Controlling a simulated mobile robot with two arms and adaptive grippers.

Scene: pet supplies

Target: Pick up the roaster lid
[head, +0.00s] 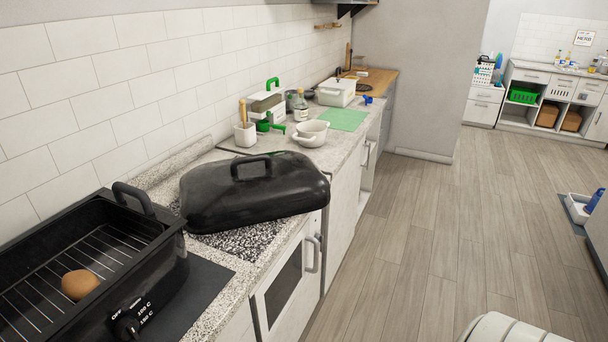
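The roaster lid (254,196) is a black domed lid with a raised handle (251,165) on top. It lies on the speckled counter, right of the roaster, with its front right corner near the counter's front edge. The open black roaster (150,262) stands at the lower left, with a wire rack inside and a round brown item (80,284) on the rack. Its dial is on the front. Neither of my grippers shows in the head view.
White bowls (311,133), a green mat (344,119), a utensil crock (245,134) and bottles stand further along the counter. An oven (285,284) is below the lid. The wooden floor (440,230) on the right is largely clear.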

